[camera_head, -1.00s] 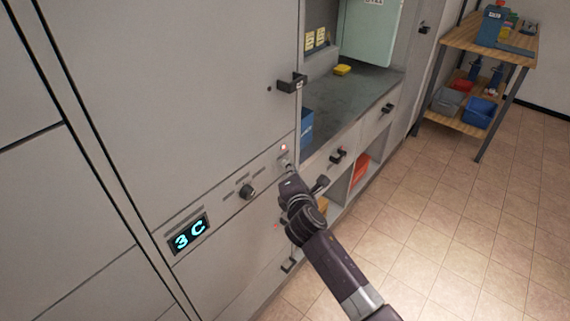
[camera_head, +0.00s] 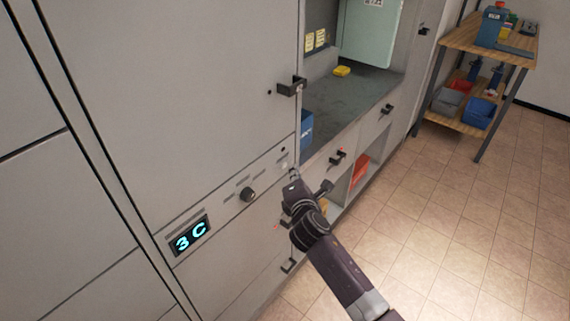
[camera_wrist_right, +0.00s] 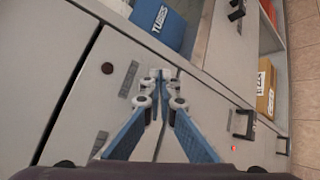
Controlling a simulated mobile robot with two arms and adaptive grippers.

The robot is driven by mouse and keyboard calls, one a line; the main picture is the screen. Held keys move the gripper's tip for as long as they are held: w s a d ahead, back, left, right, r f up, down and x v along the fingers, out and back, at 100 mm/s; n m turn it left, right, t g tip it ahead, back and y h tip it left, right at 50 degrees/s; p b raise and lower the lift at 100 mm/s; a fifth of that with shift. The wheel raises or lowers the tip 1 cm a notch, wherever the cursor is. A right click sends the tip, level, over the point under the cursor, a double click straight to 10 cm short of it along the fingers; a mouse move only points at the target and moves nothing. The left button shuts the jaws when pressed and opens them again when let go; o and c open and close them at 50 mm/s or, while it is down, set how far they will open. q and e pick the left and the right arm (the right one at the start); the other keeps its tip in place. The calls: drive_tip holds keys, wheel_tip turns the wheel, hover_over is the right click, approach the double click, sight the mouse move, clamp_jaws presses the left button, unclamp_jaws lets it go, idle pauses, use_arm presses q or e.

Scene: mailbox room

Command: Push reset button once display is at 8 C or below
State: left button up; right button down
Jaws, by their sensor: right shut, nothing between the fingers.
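The display (camera_head: 190,236) on the grey cabinet front reads 3 C in cyan digits. A small round dark lamp (camera_head: 283,150) sits at the right end of the same panel strip. It shows dark red-brown in the wrist view (camera_wrist_right: 107,68). A small pale spot (camera_head: 284,165), perhaps the reset button, lies just below it; no label is readable. My right gripper (camera_head: 292,174) is shut and empty, its tips close to the panel just below and right of that spot. In the wrist view the shut fingertips (camera_wrist_right: 160,74) cover part of the panel. My left gripper is not in view.
Door handles (camera_head: 291,87) and drawer handles (camera_head: 338,157) stick out nearby. A blue box (camera_head: 306,130) stands on the counter (camera_head: 350,105). A wooden shelf table (camera_head: 465,38) stands at the right; the tiled floor is clear.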

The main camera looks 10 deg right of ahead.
drive_tip(key=s+d+p, duration=0.1)
drive_tip(key=s, duration=0.1)
drive_tip(key=s+d+p, duration=0.1)
drive_tip(key=s+d, duration=0.1)
idle(0.6)
idle(0.9)
